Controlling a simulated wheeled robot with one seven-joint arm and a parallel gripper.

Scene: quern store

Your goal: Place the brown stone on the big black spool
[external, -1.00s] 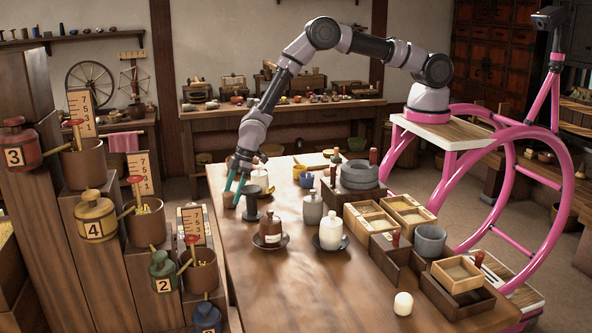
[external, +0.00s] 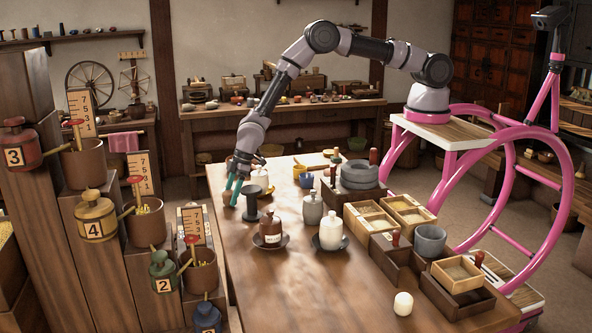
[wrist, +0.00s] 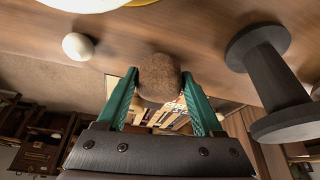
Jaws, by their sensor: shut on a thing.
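My gripper (wrist: 158,88) has teal fingers and is shut on the brown stone (wrist: 158,76), a rounded, speckled lump held between the fingertips. In the external view my gripper (external: 234,192) points down over the far left of the table, and the stone is hard to make out there. The big black spool (external: 251,206) stands upright just to the right of my fingers, apart from them. Its top is bare. In the wrist view the spool (wrist: 268,80) shows at the right, tilted by the camera angle, with clear space between it and the stone.
A brown bottle (external: 271,231) on a saucer stands in front of the spool. A grey jar (external: 312,210) and a cream bottle (external: 331,233) are to the right. A white egg-shaped thing (wrist: 78,46) lies at the wrist view's left. The front left of the table is clear.

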